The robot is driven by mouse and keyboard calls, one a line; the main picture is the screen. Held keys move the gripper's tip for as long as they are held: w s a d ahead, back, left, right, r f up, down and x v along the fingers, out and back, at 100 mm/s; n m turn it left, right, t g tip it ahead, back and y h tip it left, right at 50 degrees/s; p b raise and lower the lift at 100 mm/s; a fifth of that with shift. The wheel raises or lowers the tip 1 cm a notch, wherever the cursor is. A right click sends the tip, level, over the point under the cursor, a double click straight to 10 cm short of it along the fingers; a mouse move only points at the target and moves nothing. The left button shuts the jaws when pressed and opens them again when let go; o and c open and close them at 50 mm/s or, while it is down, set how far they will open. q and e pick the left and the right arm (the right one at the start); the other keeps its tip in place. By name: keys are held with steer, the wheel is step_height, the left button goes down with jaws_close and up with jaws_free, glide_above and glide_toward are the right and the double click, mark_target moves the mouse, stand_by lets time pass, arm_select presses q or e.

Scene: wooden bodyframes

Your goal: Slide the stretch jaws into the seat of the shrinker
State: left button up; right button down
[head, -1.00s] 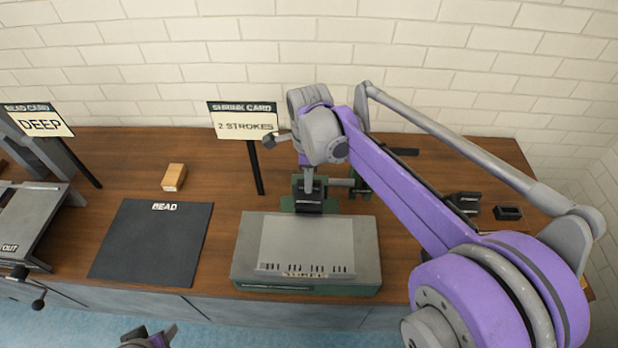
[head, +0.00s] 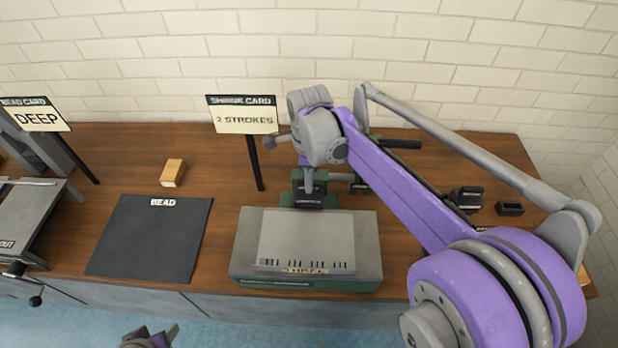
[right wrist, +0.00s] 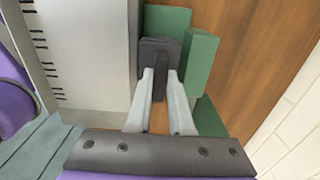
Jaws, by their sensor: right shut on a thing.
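The green shrinker (head: 298,184) stands at the back edge of a grey plate on the bench. My right gripper (head: 309,186) points down over it. In the right wrist view, my right gripper's pale fingers (right wrist: 162,98) are shut on a dark block, the stretch jaws (right wrist: 161,53). The jaws also show in the head view (head: 309,200), between the shrinker's green sides. Whether they are fully down in the seat I cannot tell. My left gripper (head: 152,338) is only partly in view at the bottom edge, its jaw state unclear.
The grey plate (head: 300,235) with slots lies in front of the shrinker. A dark jaw-like block (head: 467,199) and a small black tray (head: 509,208) are at the right. A black BEAD mat (head: 150,240), wooden block (head: 173,172) and SHRINK CARD sign (head: 243,115) are at the left.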

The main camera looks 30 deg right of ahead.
steer(key=shift+f, duration=0.1)
steer(key=c, duration=0.7)
jaws_free()
step_height(320, 180, up, 11)
steer(key=shift+f+p, duration=0.1)
steer(key=shift+p, duration=0.3)
